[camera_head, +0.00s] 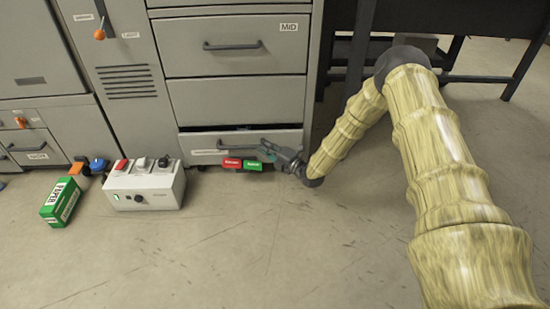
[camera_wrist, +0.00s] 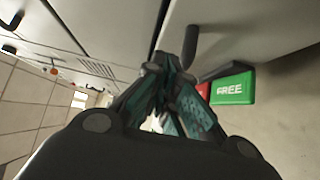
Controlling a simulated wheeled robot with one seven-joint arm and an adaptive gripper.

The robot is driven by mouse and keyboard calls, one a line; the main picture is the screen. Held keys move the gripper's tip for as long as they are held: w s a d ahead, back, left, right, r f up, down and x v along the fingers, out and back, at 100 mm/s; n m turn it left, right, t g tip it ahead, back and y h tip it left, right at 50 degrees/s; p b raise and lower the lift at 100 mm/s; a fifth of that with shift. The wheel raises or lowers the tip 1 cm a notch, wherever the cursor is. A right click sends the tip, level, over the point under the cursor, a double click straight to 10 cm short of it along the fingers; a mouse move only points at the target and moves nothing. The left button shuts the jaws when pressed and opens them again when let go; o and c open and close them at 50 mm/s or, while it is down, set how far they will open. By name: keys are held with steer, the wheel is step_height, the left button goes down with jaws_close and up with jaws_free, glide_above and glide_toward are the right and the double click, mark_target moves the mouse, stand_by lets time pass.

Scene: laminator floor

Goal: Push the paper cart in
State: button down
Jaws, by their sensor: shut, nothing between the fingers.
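The low grey front at the foot of the middle cabinet (camera_head: 293,137) looks like the paper cart; its label is too small to read. A dark gap shows along its top edge, so it stands a little out from the cabinet. It has a dark bar handle (camera_head: 222,146). My gripper (camera_head: 268,148) is shut and empty, low at the right part of this front. In the wrist view my closed fingers (camera_wrist: 178,78) point at the grey front beside a dark handle (camera_wrist: 190,44). Whether they touch it I cannot tell.
A red tag (camera_head: 232,163) and a green tag (camera_head: 252,165), reading FREE in the wrist view (camera_wrist: 232,89), sit below the front. A white control box (camera_head: 146,188) and a green paper box (camera_head: 60,202) lie left. The floor (camera_head: 270,240) ahead is clear.

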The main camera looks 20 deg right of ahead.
mark_target(255, 134)
steer(key=shift+w+d+b, duration=0.15)
steer(key=shift+w+b, duration=0.55)
steer(key=shift+w, duration=0.5)
steer(key=shift+w+d+b, duration=0.15)
steer(key=shift+w+b, duration=0.5)
steer(key=shift+w, duration=0.55)
